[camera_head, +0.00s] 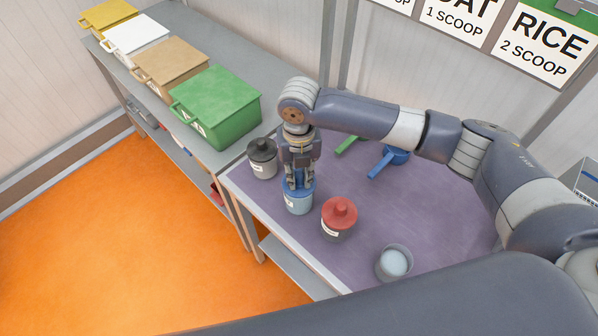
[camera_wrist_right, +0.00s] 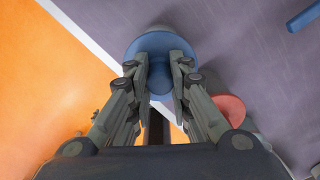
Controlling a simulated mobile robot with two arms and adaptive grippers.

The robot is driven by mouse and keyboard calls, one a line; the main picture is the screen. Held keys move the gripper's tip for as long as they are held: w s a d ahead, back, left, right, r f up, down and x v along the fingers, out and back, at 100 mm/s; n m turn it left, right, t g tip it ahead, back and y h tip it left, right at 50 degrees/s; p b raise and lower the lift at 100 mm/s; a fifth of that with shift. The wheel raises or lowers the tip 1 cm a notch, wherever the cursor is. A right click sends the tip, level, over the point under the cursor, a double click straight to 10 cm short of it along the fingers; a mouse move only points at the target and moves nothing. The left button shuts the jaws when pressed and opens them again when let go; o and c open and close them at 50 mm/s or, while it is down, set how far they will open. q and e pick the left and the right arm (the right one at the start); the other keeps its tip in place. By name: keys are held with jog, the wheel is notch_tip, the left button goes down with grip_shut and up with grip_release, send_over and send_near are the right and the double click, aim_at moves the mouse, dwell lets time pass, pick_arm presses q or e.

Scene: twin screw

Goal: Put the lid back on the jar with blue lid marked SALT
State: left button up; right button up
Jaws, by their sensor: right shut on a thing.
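A jar with a blue lid (camera_head: 299,201) stands on the purple mat near the table's front left edge. Its label is too small to read. My right gripper (camera_head: 298,184) points straight down over it, shut on the knob of the blue lid. In the right wrist view the blue lid (camera_wrist_right: 141,48) lies under the fingers, with its knob between the fingertips (camera_wrist_right: 160,70). The lid appears to sit on or just at the jar's mouth; the fingers hide the exact contact. My left gripper is not in view.
A black-lidded jar (camera_head: 263,157) stands at left, a red-lidded jar (camera_head: 339,218) at right, and an open grey cup (camera_head: 394,263) farther right. Blue (camera_head: 387,162) and green (camera_head: 347,144) scoops lie behind. Several coloured bins, including a green one (camera_head: 222,108), stand on the left shelf.

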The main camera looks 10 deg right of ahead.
jog(key=shift+p, duration=0.7)
dwell(1.0)
jog(key=shift+f, duration=0.15)
dwell(0.9)
jog(key=shift+p, duration=0.6)
dwell(0.5)
jog(key=o, duration=1.4)
